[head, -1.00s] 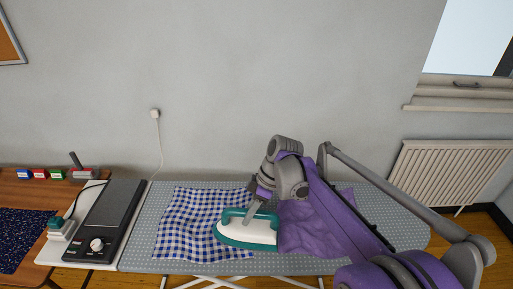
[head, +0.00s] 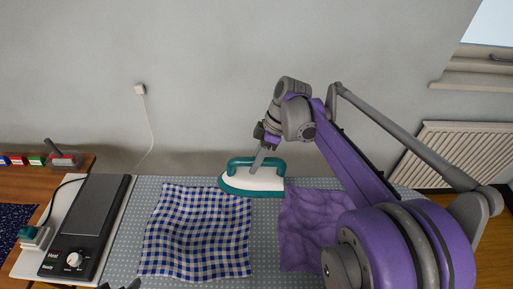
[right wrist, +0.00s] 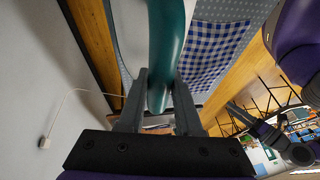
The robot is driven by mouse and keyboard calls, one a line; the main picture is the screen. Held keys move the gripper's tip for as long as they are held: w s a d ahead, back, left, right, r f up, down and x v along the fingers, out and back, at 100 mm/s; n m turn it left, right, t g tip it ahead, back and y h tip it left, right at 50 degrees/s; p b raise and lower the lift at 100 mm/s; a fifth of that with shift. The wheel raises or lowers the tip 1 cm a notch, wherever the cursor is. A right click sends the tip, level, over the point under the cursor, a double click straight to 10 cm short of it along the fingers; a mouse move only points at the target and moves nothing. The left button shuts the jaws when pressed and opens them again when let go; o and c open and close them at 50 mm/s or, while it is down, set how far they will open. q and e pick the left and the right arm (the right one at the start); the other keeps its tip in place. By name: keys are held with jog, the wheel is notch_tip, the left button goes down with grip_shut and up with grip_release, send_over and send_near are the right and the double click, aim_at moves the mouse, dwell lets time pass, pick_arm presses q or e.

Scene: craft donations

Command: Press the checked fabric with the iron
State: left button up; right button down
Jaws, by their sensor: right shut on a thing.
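The blue-and-white checked fabric (head: 195,235) lies on the dotted grey ironing board (head: 122,235), with gentle ripples. It also shows in the right wrist view (right wrist: 212,55). My right gripper (head: 262,152) is shut on the handle of the teal-and-white iron (head: 253,181); the teal handle (right wrist: 165,45) sits between the fingers in the right wrist view. The iron is at the fabric's far right corner in the head view and looks raised off the board. Its soleplate is hidden. A dark tip at the bottom edge looks like part of my left gripper (head: 125,285); its fingers cannot be made out.
A purple cloth (head: 305,225) lies to the right of the checked fabric. A black heating unit with a dial (head: 85,225) stands at the left on a white panel. A wooden table (head: 75,168) with small coloured boxes is beyond it. The wall is behind the board.

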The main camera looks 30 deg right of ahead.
aim_at(257, 172)
jog(key=shift+w, duration=0.1)
jog(key=shift+f, duration=0.1)
jog(key=shift+f+b, duration=0.45)
jog(key=shift+f, duration=0.2)
jog(key=f+b, duration=0.2)
jog(key=f, duration=0.2)
jog(key=shift+s, duration=0.2)
jog(key=shift+f, duration=0.3)
pick_arm(q)
jog(key=f, duration=0.1)
jog(key=s+f, duration=0.1)
jog(key=f, duration=0.1)
jog(key=s+f, duration=0.1)
jog(key=f, duration=0.1)
pick_arm(e)
jog(key=shift+w, duration=0.1)
jog(key=shift+w, duration=0.1)
pick_arm(q)
jog(key=shift+s+f+b, duration=0.1)
jog(key=shift+f+b, duration=0.1)
jog(key=shift+b, duration=0.25)
pick_arm(e)
jog(key=shift+f, duration=0.35)
